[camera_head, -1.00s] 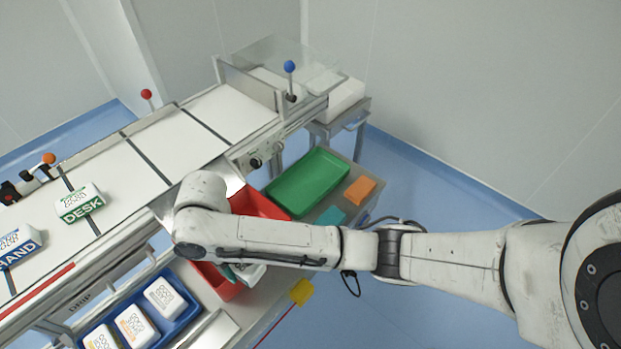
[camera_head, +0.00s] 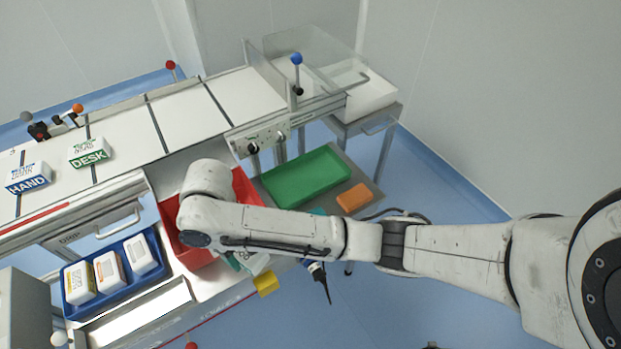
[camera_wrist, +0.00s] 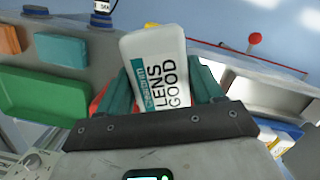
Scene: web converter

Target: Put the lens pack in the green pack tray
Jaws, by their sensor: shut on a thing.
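The lens pack (camera_wrist: 158,62), white with a teal band and the words LENS GOOD, is held upright between the teal fingers of my gripper (camera_wrist: 163,88) in the wrist view. In the head view my gripper (camera_head: 243,262) is mostly hidden under my arm, near the front of the red bin, with part of a white pack showing. The green pack tray (camera_head: 308,178) lies empty on the grey side shelf, beyond and right of the gripper. The green tray also shows at the left of the wrist view (camera_wrist: 40,97).
The red bin (camera_head: 247,190) lies under and beside my arm. An orange block (camera_head: 354,197) sits beside the green tray. A blue tray (camera_head: 72,290) holds white packs at lower left. A yellow block (camera_head: 265,284) is at the front edge. The conveyor carries HAND and DESK packs.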

